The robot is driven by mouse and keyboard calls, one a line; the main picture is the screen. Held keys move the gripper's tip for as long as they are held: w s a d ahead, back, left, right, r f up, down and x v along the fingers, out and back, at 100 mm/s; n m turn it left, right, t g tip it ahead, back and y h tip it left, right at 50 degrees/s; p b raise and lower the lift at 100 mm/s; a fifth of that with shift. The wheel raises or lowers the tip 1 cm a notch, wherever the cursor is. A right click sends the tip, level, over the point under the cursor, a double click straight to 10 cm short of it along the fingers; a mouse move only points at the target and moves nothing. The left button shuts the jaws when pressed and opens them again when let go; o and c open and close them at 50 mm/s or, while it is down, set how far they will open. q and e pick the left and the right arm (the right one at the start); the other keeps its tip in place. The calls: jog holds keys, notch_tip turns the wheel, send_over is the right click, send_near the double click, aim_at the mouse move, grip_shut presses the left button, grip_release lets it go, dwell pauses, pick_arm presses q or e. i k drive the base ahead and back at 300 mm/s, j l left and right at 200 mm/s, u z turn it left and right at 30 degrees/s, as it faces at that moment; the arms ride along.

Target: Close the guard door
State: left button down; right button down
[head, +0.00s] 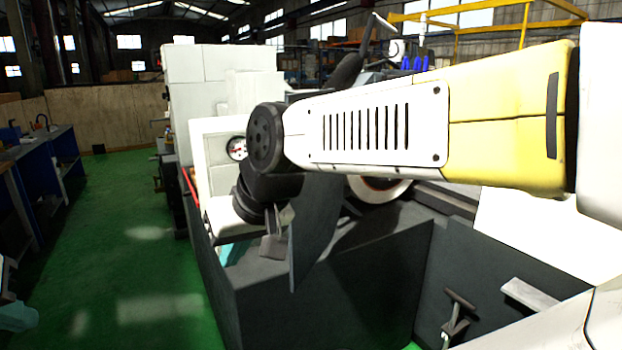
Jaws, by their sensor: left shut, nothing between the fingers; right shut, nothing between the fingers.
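A dark grey upright panel (315,230), which looks like the guard door, stands at an angle in front of the grinding wheel (382,188). My yellow-and-white arm crosses in front of the machine and hides the panel's top.
The grinder's dark lower casing (330,300) fills the lower middle. A pale bar (530,295) juts out at lower right. The white machine cabinet (205,85) stands behind. The green floor (125,240) is open at left, with blue benches (40,185) along the edge.

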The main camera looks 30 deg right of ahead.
aim_at(317, 209)
jog(key=i+j+z, duration=0.15)
jog(key=z, duration=0.35)
jog(key=i+j+z, duration=0.3)
jog(key=z, duration=0.2)
jog(key=i+j+z, duration=0.2)
jog(key=z, duration=0.3)
jog(key=i+j+z, duration=0.1)
jog(key=j+z, duration=0.4)
jog(key=i+j+z, duration=0.1)
jog(key=j+z, duration=0.5)
jog(key=j, duration=0.15)
jog(key=k+l+z, duration=0.4)
jog(key=k+l, duration=0.05)
